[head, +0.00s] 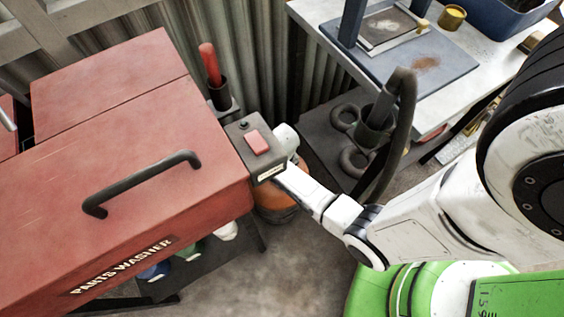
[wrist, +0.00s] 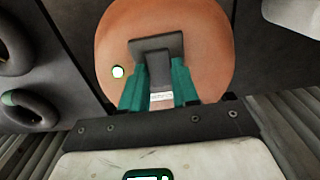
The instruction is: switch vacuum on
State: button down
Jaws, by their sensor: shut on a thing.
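The vacuum is a round orange drum (head: 278,208) on the floor beside the red parts washer, partly covered by my arm and a grey box in the head view. In the wrist view its orange top (wrist: 205,40) fills the upper middle. A dark grey T-shaped part (wrist: 157,44) stands on it, with a small pale label below. In the head view the fingers are hidden.
The red parts washer (head: 150,130) with a black handle is at left. A grey box with a red button (head: 257,142) sits at its corner, close to my wrist. A workbench (head: 420,60) stands at upper right, with dark rings and a hose (head: 400,90) below and before it.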

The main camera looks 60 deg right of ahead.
jog(key=shift+s+a+r+p, duration=0.1)
jog(key=shift+s+a+p, duration=0.05)
jog(key=shift+p, duration=0.3)
jog(key=shift+t+h+p, duration=0.3)
jog(key=shift+t+h, duration=0.1)
jog(key=shift+t, duration=0.3)
jog(key=c, duration=0.8)
grip_release()
jog(key=shift+c, duration=0.2)
jog(key=r, duration=0.2)
jog(key=r+p, duration=0.1)
jog(key=r, duration=0.1)
jog(key=s+r+p, duration=0.1)
jog(key=r, duration=0.2)
jog(key=shift+a+r, duration=0.1)
jog(key=shift+a, duration=0.25)
